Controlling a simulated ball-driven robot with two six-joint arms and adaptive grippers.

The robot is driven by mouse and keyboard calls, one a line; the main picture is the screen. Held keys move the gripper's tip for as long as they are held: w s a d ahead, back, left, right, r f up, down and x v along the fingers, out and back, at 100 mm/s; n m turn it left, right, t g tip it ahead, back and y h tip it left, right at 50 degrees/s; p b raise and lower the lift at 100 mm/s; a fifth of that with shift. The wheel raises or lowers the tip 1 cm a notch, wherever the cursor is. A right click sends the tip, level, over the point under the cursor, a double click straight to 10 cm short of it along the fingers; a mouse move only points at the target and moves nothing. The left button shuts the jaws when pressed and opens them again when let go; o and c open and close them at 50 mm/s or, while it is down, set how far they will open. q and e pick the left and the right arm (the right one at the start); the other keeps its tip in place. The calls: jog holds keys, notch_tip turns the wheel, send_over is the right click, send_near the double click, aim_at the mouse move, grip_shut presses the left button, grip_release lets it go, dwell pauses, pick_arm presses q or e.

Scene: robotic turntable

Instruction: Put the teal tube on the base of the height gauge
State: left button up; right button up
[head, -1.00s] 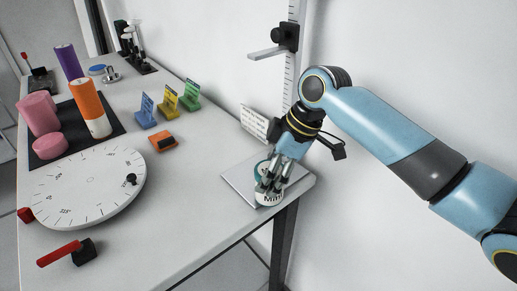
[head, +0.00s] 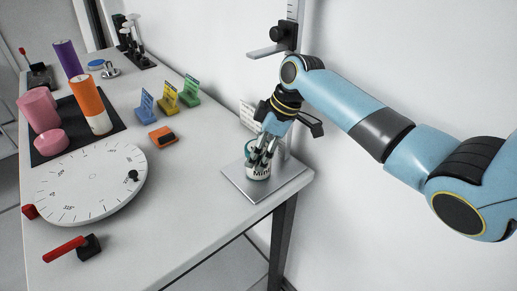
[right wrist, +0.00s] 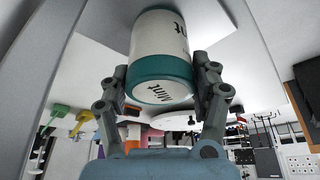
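The teal tube (head: 257,172), white with teal ends and a "Mint" label, stands upright over the base plate of the height gauge (head: 285,183), towards the plate's back left. My right gripper (head: 264,151) reaches down from above with its fingers on either side of the tube. In the right wrist view the tube (right wrist: 160,60) sits between the two fingers (right wrist: 162,82), which look closed against its sides. Whether its lower end touches the plate is hard to tell. My left gripper is out of view.
The gauge's column with its slider arm (head: 272,49) rises behind my right wrist, near the wall. A white label card (head: 250,115) stands behind the plate. A white round dial (head: 90,185), an orange block (head: 162,136) and several coloured card holders (head: 167,103) lie to the left.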

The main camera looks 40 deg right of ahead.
jog(key=o, duration=0.4)
jog(key=v, duration=0.7)
jog(key=shift+d+r+b, duration=0.1)
jog(key=shift+r+b, duration=0.2)
jog(key=shift+r, duration=0.05)
jog(key=shift+s, duration=0.1)
